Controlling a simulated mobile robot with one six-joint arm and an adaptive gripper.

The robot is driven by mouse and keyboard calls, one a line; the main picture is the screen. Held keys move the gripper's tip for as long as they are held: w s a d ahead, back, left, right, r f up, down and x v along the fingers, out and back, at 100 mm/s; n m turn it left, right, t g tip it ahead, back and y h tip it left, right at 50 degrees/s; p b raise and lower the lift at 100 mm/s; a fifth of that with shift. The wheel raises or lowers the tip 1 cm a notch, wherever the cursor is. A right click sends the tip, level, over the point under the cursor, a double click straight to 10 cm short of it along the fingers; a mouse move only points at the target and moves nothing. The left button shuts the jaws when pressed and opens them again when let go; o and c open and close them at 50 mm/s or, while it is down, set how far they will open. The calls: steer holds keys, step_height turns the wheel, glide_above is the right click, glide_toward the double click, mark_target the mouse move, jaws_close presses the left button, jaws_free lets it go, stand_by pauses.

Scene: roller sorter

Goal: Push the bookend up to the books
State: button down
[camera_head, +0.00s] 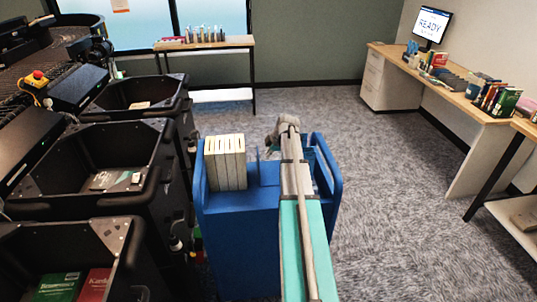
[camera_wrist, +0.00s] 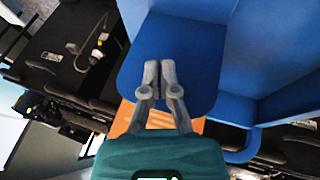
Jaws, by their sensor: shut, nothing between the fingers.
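A row of several cream books (camera_head: 225,162) stands upright at the left of the blue cart's top. A thin blue upright plate (camera_head: 258,170), which looks like the bookend, stands just right of the books with a small gap between. My gripper (camera_wrist: 160,72) is shut and empty in the wrist view, its fingertips in front of a blue panel (camera_wrist: 185,50) with rounded corners. I cannot tell whether they touch it, or whether it is the bookend or part of the cart. In the head view my arm hides the fingertips and part of the cart's top.
The blue cart (camera_head: 240,235) has raised end panels. Black bins (camera_head: 115,165) stand close on its left, some holding books. A desk (camera_head: 450,85) with books and a monitor is at the right. A shelf table (camera_head: 205,44) stands at the back. Carpet right of the cart is clear.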

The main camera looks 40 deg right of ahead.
steer(key=b, duration=0.7)
glide_toward(266, 176)
steer(key=shift+w+r+x, duration=0.1)
steer(key=shift+w+x, duration=0.1)
steer(key=shift+x, duration=0.65)
steer(key=shift+w+r+x, duration=0.1)
steer(key=shift+w+x, duration=0.1)
steer(key=shift+x, duration=0.65)
steer(key=shift+w+r+x, duration=0.1)
steer(key=shift+w+x, duration=0.05)
steer(key=shift+x, duration=0.7)
steer(key=shift+f+b, duration=1.35)
steer(key=shift+b, duration=0.05)
steer(key=shift+r, duration=0.2)
steer(key=shift+w+a, duration=0.55)
steer(key=shift+a, duration=0.4)
steer(key=shift+w+a, duration=0.6)
steer(key=shift+a, duration=0.3)
steer(key=shift+w+a, duration=0.55)
steer(key=shift+a, duration=0.4)
